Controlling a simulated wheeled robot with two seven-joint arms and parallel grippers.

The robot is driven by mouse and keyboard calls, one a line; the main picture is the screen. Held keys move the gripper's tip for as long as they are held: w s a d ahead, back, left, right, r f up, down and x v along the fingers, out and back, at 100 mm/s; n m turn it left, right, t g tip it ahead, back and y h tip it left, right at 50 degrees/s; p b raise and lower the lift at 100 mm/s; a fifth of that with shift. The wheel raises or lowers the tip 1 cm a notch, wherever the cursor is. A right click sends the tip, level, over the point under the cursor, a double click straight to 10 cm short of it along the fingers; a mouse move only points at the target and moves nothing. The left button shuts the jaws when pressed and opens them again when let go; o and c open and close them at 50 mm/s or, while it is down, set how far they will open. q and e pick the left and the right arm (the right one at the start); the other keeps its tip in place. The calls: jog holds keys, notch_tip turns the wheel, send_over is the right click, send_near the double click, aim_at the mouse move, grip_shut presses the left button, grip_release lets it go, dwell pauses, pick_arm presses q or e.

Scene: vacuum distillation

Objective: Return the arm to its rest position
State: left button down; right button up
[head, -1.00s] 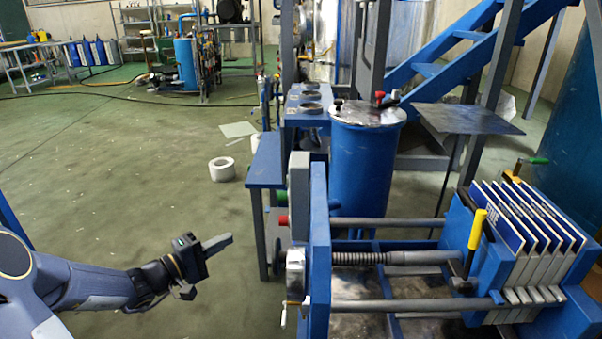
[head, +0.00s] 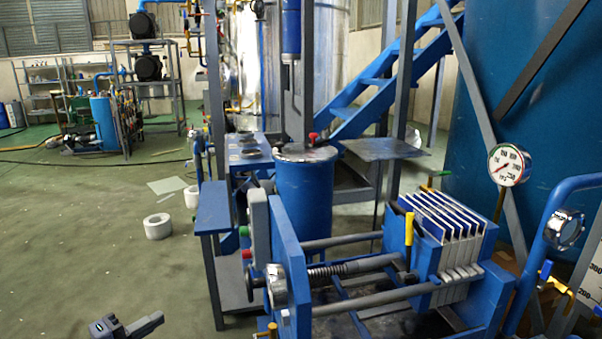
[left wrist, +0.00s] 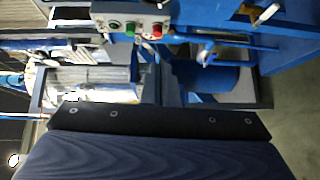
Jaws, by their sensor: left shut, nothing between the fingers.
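My left gripper (head: 145,324) is at the bottom edge of the head view, left of the blue filter press frame. Its fingers are shut with nothing between them, and it touches nothing that I can see. Most of my left arm is below the picture. In the left wrist view my own dark arm part fills the bottom, and no fingertips show there. The press control box, with a red button (left wrist: 155,31) and a green button, shows at the top of that view. My right gripper is not in view.
The blue filter press (head: 290,270) with white plates (head: 445,218) and a yellow-handled lever (head: 409,228) stands to the right. A blue side table (head: 213,207) is close to its left. White rolls (head: 157,226) lie on the floor.

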pick_arm(q)
jog(key=s+d+r+m+g, duration=0.2)
jog(key=s+d+m+g, duration=0.5)
jog(key=s+d, duration=0.5)
jog(key=s+a+f+m+g+y, duration=0.1)
jog(key=s+a+f+m+y, duration=0.15)
jog(key=s+y, duration=0.7)
jog(key=s+r+h+p, duration=0.1)
jog(key=s+r+p, duration=0.1)
jog(key=r+p, duration=1.1)
jog(key=s+r+h+p, duration=0.1)
jog(key=r+h+p, duration=0.1)
jog(key=r+p, duration=1)
jog(key=shift+s+d+r+n+p, duration=0.15)
jog(key=shift+s+r+n+p, duration=0.25)
jog(key=shift+p, duration=0.2)
